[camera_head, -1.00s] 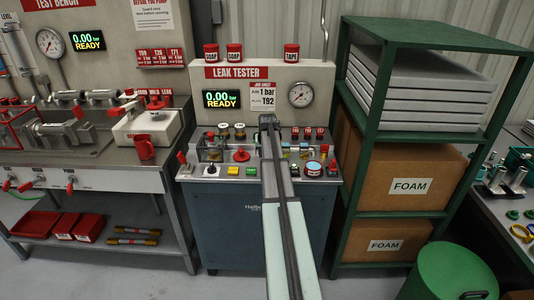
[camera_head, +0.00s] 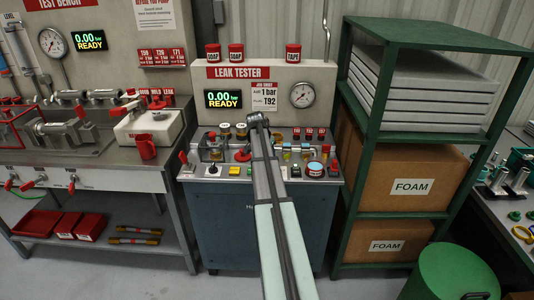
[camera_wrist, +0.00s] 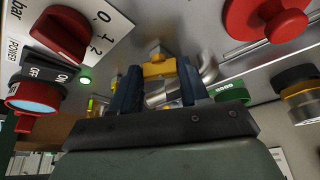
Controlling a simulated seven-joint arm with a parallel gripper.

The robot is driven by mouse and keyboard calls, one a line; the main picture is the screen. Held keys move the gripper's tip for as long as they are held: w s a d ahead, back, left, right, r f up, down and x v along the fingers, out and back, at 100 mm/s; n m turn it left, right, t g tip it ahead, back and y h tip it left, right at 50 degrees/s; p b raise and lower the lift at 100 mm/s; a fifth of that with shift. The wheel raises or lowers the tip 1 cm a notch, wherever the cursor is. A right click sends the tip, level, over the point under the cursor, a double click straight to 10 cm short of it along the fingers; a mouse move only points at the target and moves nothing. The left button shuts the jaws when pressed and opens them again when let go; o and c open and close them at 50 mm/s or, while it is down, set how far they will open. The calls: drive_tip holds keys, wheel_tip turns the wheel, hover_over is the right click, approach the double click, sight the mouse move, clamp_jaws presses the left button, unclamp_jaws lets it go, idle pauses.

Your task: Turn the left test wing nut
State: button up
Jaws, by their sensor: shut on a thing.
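In the wrist view my gripper (camera_wrist: 157,80) has its two dark blue fingers on either side of a yellow piece that looks like a wing nut (camera_wrist: 158,69), and is shut on it. A bright metal cylinder shows just below it, between the fingers. In the head view my arm reaches over the leak tester (camera_head: 225,72), and hides my fingers and the held piece. A fixture with yellow parts (camera_head: 215,154) stands at the left of the tester deck. Which test position the held piece belongs to cannot be told.
Close around my gripper in the wrist view are a red mushroom button (camera_wrist: 268,18), a red selector knob (camera_wrist: 64,32), a blue-faced, red-rimmed part (camera_wrist: 36,95) and a green button (camera_wrist: 230,92). A green shelf (camera_head: 372,120) stands to the right of the tester.

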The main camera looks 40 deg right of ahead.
idle(0.4)
drive_tip(key=o, duration=1.1)
drive_tip(key=shift+c, duration=0.2)
drive_tip(key=shift+r, duration=0.1)
drive_tip(key=v, duration=1.3)
drive_tip(key=shift+a+r, duration=0.2)
drive_tip(key=shift+r, duration=0.05)
drive_tip(key=shift+f, duration=0.1)
